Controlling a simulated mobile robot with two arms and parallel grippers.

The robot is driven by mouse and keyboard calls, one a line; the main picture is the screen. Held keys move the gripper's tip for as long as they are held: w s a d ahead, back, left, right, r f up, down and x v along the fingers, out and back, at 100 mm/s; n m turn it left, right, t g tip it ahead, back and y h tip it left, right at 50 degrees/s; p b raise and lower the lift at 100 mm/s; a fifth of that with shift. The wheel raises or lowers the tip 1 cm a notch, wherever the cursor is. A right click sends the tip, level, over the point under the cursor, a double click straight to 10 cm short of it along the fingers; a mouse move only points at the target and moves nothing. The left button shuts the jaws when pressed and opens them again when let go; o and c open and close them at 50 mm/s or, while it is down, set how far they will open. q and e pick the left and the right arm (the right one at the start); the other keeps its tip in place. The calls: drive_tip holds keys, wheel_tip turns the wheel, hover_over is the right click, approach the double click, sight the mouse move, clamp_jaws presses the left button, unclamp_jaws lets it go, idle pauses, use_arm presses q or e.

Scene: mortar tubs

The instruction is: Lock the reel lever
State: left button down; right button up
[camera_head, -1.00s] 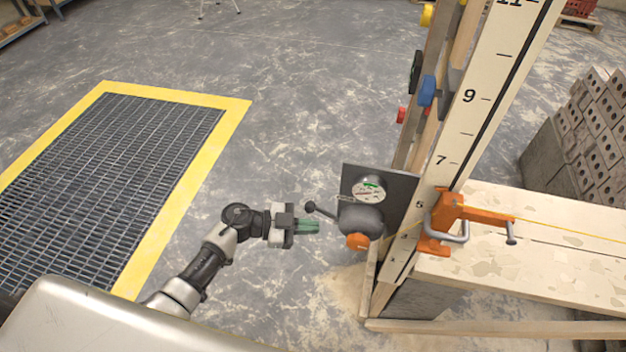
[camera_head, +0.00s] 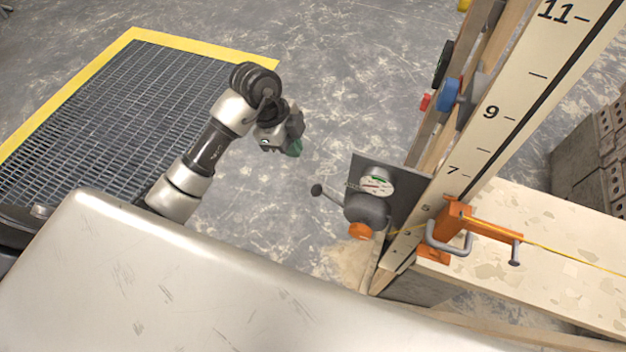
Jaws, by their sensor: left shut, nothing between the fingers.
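The reel (camera_head: 366,211) is a dark grey rounded body on a grey plate fixed to the post. Its lever (camera_head: 332,197) sticks out to the left and slightly up, ending in a dark ball knob (camera_head: 317,190). A round dial (camera_head: 377,181) with a green patch sits above the reel, and an orange knob (camera_head: 360,231) is below it. My left gripper (camera_head: 295,148), with green fingertips, is up and left of the lever knob, apart from it. It is shut and empty, partly hidden by its own wrist. My right gripper is out of view.
A numbered post (camera_head: 492,112) rises behind the reel. An orange clamp (camera_head: 458,226) grips a pale board (camera_head: 560,262) with a yellow line along it. A yellow-edged floor grate (camera_head: 110,110) lies at left. Bricks (camera_head: 600,150) are stacked at right. Floor between grate and post is clear.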

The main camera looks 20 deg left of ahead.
sight(315, 189)
use_arm(q)
drive_tip(key=shift+f, duration=0.15)
drive_tip(key=p+x, duration=0.2)
drive_tip(key=x, duration=1)
drive_tip(key=shift+w+f, duration=0.2)
drive_tip(key=shift+f, duration=0.75)
